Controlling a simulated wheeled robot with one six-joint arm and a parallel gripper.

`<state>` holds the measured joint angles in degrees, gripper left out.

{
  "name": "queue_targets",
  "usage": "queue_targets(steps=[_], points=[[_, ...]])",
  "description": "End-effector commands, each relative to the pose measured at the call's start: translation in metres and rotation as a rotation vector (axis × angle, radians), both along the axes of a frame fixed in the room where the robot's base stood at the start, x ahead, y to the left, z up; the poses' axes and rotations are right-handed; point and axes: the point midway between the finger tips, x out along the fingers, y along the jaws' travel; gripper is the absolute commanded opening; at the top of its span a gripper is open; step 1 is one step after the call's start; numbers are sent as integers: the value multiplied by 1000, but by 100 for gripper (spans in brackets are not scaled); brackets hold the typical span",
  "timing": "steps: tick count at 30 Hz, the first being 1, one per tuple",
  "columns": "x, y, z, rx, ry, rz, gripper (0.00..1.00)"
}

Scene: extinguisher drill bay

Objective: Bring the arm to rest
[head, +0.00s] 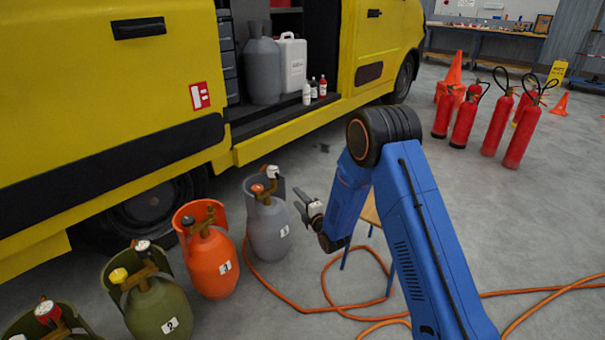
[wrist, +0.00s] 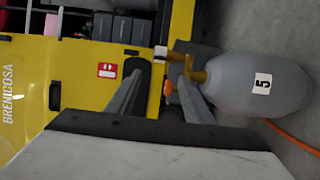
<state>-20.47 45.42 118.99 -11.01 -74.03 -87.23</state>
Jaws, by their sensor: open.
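My blue arm reaches forward in the head view, bent at a high elbow. My gripper (head: 302,204) is at its lower left end, just right of the grey cylinder (head: 268,228). Its two fingers are apart with nothing held between them. In the wrist view my gripper (wrist: 162,90) shows its spread fingers pointing towards the yellow van. The grey cylinder (wrist: 262,84), labelled 5, lies on the right of that view, its brass valve (wrist: 188,70) close beyond the right finger. I cannot tell the exact gap between them.
An orange cylinder (head: 211,262) and an olive cylinder (head: 158,306) stand left of the grey one. The yellow van (head: 110,90) is behind. An orange hose (head: 290,299) and a stool (head: 371,212) are near my arm. Red extinguishers (head: 497,125) stand at the right.

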Motion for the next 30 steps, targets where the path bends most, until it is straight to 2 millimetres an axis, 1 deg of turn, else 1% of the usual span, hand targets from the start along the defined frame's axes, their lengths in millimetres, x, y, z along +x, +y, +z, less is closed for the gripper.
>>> queue_targets(steps=[2,7,12,14,18,23,26,30], points=[[2,-7,14,11,22,-12,47],[3,-32,51,51,122,-59,47],[-4,-63,88,102,235,-120,47],[-9,-73,100,120,276,-142,47],[-22,-100,128,170,365,-200,47],[-43,-130,157,230,465,-270,47],[-59,-149,174,271,525,-317,47],[-86,-175,195,331,607,-385,47]])
